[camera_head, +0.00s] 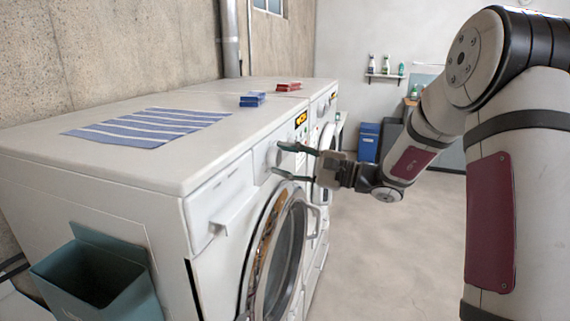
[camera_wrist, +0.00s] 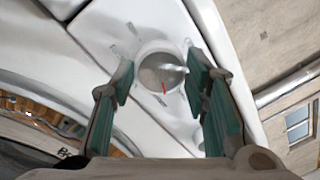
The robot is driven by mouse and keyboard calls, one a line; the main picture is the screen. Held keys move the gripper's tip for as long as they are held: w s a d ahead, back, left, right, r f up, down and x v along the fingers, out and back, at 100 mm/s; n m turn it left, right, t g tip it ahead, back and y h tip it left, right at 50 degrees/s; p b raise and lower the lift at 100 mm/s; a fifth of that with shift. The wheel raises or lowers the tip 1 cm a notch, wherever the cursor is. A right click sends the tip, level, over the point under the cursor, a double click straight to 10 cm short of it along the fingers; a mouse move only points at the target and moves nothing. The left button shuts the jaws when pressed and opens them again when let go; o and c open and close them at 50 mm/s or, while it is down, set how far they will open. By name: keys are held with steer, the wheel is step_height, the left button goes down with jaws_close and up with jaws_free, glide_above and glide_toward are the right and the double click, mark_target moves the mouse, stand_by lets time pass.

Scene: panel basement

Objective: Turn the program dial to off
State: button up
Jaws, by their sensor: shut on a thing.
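The program dial (camera_wrist: 158,72) is a round grey knob with a red mark at its rim, on the front panel of the near white washing machine (camera_head: 215,180). The red mark points toward the bottom of the wrist view. My gripper (camera_head: 279,157) is at that panel, above the round door, with its green-padded fingers on either side of the dial. It is shut on the dial. In the head view the dial is small and hard to make out between the fingertips. The small printed marks around the dial are too blurred to read.
The round door (camera_head: 277,255) stands out below my gripper. A striped cloth (camera_head: 150,126), a blue box (camera_head: 252,99) and a red box (camera_head: 288,87) lie on top. A teal bin (camera_head: 95,280) is at front left. Floor on the right is clear.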

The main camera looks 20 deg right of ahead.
steer(key=n+b, duration=0.1)
steer(key=n, duration=0.1)
steer(key=n+b, duration=0.1)
steer(key=n, duration=0.1)
steer(key=n+b, duration=0.2)
steer(key=shift+w+f+y, duration=0.15)
steer(key=shift+f+y, duration=0.1)
steer(key=shift+y, duration=0.05)
steer(key=n+g+b, duration=0.1)
steer(key=n+b, duration=0.4)
steer(key=b, duration=0.2)
steer(key=shift+f+n, duration=0.15)
steer(key=shift+n, duration=0.25)
steer(key=n+b, duration=0.6)
steer(key=b, duration=0.6)
steer(key=shift+n+g, duration=0.4)
steer(key=n+b, duration=0.3)
steer(key=b, duration=0.3)
steer(key=shift+d+b, duration=0.1)
steer(key=shift+b, duration=0.25)
steer(key=n+b, duration=0.2)
steer(key=b, duration=0.1)
steer(key=shift+r+g, duration=0.2)
steer(key=shift+g, duration=0.1)
steer(key=shift+r+n+b, duration=0.15)
steer(key=shift+n+b, duration=0.15)
steer(key=shift+b, duration=0.2)
steer(key=o, duration=1.1)
steer(key=shift+o, duration=0.2)
